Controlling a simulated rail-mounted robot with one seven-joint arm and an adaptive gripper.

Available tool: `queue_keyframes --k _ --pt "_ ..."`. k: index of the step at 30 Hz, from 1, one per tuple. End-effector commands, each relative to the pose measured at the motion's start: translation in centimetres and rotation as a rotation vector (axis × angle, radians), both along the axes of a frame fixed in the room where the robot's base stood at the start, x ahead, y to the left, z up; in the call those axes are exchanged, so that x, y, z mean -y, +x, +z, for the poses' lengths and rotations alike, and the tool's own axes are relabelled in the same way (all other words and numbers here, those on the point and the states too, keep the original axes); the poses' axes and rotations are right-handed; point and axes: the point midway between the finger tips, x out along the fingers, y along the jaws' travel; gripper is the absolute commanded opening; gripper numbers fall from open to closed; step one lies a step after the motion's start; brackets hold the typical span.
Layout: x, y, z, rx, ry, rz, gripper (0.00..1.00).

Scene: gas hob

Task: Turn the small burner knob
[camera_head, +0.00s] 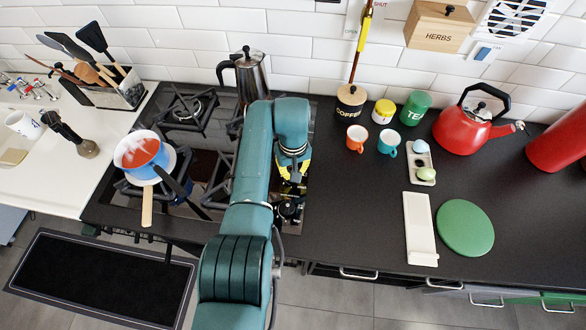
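The black gas hob (182,206) is set in the dark counter, left of centre, with my arm across its right part. Dark, shiny control knobs (290,212) show in part at the hob's right side, just below my gripper. I cannot tell which of them is the small burner knob. My gripper (291,192), dark with yellow parts, points down over the knob row, close to or at a knob. Its fingertips are small and dark against the hob, so neither their opening nor contact with a knob is clear. My wrist hides the rest of the row.
A moka pot (246,75) stands at the back. Mugs (357,138), canisters (351,100) and a red kettle (466,130) are to the right. Counter near the green board (465,228) is partly free.

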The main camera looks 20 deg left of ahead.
Motion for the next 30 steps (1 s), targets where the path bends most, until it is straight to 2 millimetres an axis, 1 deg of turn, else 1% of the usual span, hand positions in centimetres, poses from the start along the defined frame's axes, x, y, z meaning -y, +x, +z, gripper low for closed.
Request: queue_keyframes --k 21,30 --pt "-0.03 -0.01 -0.05 -0.001 0.001 0.678 0.0" --pt "-0.03 -0.01 -0.07 0.0 0.002 0.916 0.0"
